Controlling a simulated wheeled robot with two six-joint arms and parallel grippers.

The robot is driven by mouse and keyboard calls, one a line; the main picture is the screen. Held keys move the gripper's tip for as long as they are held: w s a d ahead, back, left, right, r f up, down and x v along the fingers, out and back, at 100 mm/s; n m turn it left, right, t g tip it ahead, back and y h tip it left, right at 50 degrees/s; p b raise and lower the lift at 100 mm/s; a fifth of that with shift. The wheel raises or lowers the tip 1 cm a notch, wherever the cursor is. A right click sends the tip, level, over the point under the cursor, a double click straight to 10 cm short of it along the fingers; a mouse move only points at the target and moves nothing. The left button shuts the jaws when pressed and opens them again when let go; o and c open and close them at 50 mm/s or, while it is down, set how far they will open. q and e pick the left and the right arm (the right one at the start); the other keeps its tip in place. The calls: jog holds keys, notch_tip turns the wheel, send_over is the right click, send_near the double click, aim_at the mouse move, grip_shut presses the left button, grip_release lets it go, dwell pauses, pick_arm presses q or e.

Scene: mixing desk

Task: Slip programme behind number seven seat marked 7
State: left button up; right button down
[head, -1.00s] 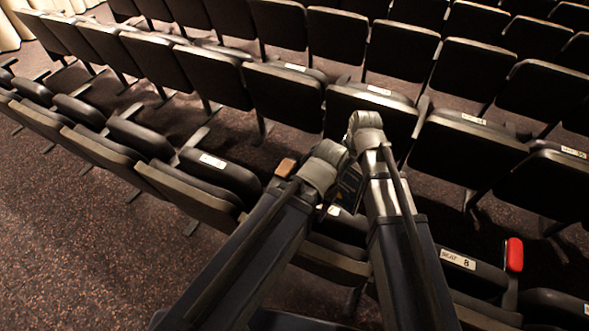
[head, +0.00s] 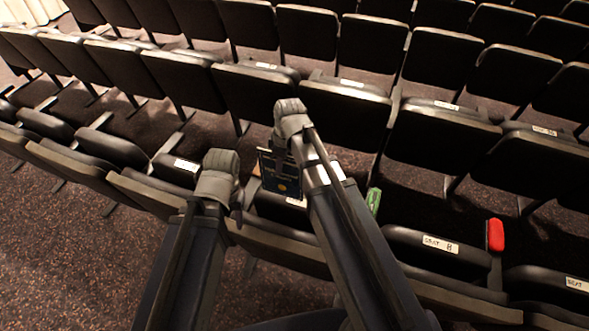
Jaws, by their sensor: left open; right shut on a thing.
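The programme (head: 280,177) is a dark booklet with a yellow disc on its cover. It hangs upright from my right gripper (head: 284,143), which is shut on it above the front row of seats. My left gripper (head: 225,190) is open and empty, to the left of the programme and apart from it. Below the programme is a dark seat with a white label (head: 296,202); my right arm and the programme hide part of it, and its number cannot be read. The seat to its right has a label reading SEAT 8 (head: 440,244).
A green armrest piece (head: 373,201) stands beside my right arm and a red one (head: 496,235) right of seat 8. Another labelled seat (head: 187,165) is at the left. Rows of dark seats fill the back. Bare carpet (head: 65,270) lies at lower left.

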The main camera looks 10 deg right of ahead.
send_over(297, 210)
jog(key=s, duration=0.2)
jog(key=f, duration=0.1)
jog(key=f+b, duration=2.4)
jog(key=shift+a+f+b, duration=0.1)
jog(key=shift+a+b, duration=0.1)
jog(key=shift+b, duration=0.1)
jog(key=shift+f, duration=0.1)
jog(key=shift+f+b, duration=1)
jog(key=shift+b, duration=0.1)
jog(key=shift+r, duration=0.1)
jog(key=c, duration=0.9)
grip_release()
jog(key=shift+r, duration=0.1)
